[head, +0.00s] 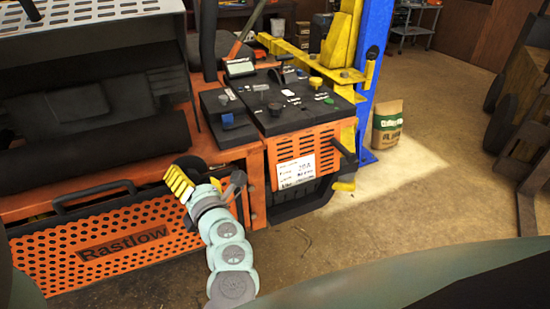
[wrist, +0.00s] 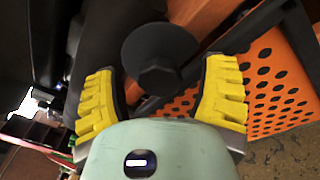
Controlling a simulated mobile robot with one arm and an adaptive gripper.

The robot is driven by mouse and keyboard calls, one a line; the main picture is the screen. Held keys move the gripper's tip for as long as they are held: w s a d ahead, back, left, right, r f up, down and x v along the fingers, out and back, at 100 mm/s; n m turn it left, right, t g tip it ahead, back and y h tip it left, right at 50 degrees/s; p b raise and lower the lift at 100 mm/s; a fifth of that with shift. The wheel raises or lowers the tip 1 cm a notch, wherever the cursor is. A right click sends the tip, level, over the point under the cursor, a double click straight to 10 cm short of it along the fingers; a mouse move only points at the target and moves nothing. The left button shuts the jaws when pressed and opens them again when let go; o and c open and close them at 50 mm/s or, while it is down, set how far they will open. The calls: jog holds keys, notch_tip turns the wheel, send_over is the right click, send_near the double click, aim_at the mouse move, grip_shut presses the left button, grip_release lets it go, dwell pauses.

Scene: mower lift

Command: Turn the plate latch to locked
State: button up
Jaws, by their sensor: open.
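My gripper (head: 206,183) is at the front of the orange mower (head: 130,243), near its top front edge. In the wrist view its two yellow-padded fingers (wrist: 160,88) are spread wide, with nothing held between them. A black round disc with a faceted hub (wrist: 160,55) lies just ahead, between the fingertips; it looks like the plate latch, but I cannot be sure. In the head view a dark rounded part (head: 188,162) shows beside the left finger, partly hidden. I cannot read whether the latch is locked.
The mower's control panel (head: 285,100) with knobs and levers is to the right of my gripper. A black bar handle (head: 110,190) runs along the front. A blue post (head: 372,65) and a bag (head: 387,124) stand behind.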

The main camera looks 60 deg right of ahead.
jog(key=shift+w+d, duration=0.15)
jog(key=shift+w, duration=0.35)
jog(key=shift+c, duration=0.2)
jog(key=c, duration=1.2)
